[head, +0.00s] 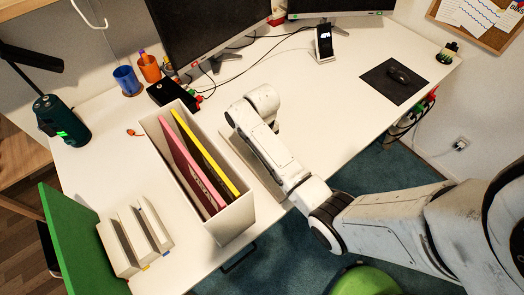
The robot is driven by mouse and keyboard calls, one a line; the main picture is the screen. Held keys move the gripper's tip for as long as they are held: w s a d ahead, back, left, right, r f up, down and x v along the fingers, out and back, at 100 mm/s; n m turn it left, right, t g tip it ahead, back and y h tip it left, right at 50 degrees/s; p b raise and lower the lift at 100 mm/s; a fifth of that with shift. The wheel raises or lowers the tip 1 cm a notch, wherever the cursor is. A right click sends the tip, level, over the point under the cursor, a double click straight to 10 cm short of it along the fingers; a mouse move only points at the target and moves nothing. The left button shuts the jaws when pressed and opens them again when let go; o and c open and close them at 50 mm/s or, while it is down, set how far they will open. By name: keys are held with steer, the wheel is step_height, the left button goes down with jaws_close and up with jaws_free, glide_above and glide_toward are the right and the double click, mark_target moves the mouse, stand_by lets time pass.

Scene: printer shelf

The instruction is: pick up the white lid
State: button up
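A flat white piece that looks like the white lid (237,150) lies on the desk just right of the white box (232,222). My arm reaches over it from the lower right and covers much of it. The arm's end is above the lid's far part, and my gripper's fingers are hidden below or behind the wrist. I cannot tell whether they touch the lid. The open box holds a pink folder (190,160) and a yellow folder (207,155), both upright.
Several white books (135,240) stand at the front left by a green panel (78,245). Blue (126,80) and orange (149,69) cups, monitors (205,30), a phone on a stand (324,43) and a mouse (400,75) on a dark mat are farther back. The desk's middle right is clear.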

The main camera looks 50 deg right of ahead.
steer(key=shift+c, duration=0.3)
jaws_close()
steer(key=shift+r, duration=0.1)
